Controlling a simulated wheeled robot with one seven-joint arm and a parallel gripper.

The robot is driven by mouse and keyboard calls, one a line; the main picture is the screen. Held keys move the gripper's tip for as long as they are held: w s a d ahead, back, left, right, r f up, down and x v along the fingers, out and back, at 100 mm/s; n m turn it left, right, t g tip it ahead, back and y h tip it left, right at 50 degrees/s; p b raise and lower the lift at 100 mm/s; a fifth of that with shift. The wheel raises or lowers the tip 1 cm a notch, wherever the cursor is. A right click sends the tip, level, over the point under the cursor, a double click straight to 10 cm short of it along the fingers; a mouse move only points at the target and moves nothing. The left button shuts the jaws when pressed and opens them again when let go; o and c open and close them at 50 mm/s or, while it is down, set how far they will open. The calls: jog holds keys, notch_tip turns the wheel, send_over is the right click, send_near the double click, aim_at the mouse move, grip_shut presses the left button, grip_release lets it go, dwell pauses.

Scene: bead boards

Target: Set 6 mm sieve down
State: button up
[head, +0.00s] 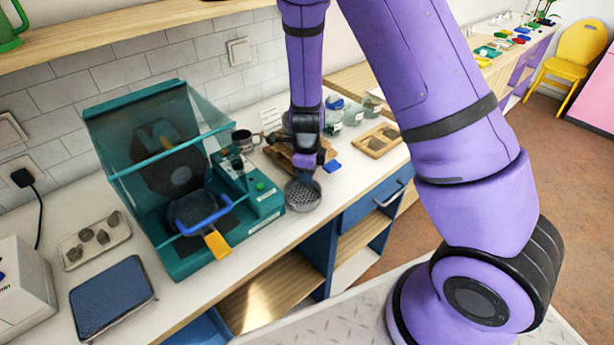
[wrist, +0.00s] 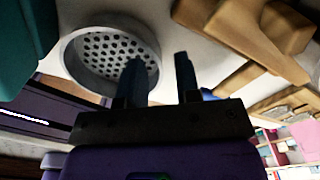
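The sieve (head: 303,195) is a round grey cup with a perforated bottom. In the head view it appears to stand on the white counter near the front edge, right of the teal machine. In the wrist view the sieve (wrist: 72,62) is at upper left, its holes facing the camera. My gripper (head: 304,174) is just above and behind it, pointing down. In the wrist view my gripper (wrist: 160,62) has its fingers apart, one overlapping the sieve and one outside its right rim. The gap between them looks wider than the rim. Contact with the rim cannot be told.
The teal machine (head: 184,258) with a clear hood stands close on the left. Wooden pieces (head: 283,155) and a wooden tray (head: 377,141) lie behind and right. A blue block (head: 332,166) and glass jars (head: 352,115) are nearby. Drawers and open shelves are below the counter edge.

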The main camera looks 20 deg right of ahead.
notch_tip(320, 180, up, 11)
notch_tip(320, 180, up, 9)
jog(key=n+y, duration=0.2)
jog(key=n, duration=0.4)
send_over(315, 192)
jog(key=s+d+r+n+t+h, duration=0.1)
jog(key=s+d+r+n+t, duration=0.1)
jog(key=s+r+n, duration=0.7)
jog(key=s+d+r+n+t+h, duration=0.1)
jog(key=s+d+r+n+t, duration=0.2)
jog(key=s+r+n, duration=0.6)
jog(key=s+n, duration=0.1)
jog(key=s, duration=0.2)
jog(key=shift+r, duration=0.2)
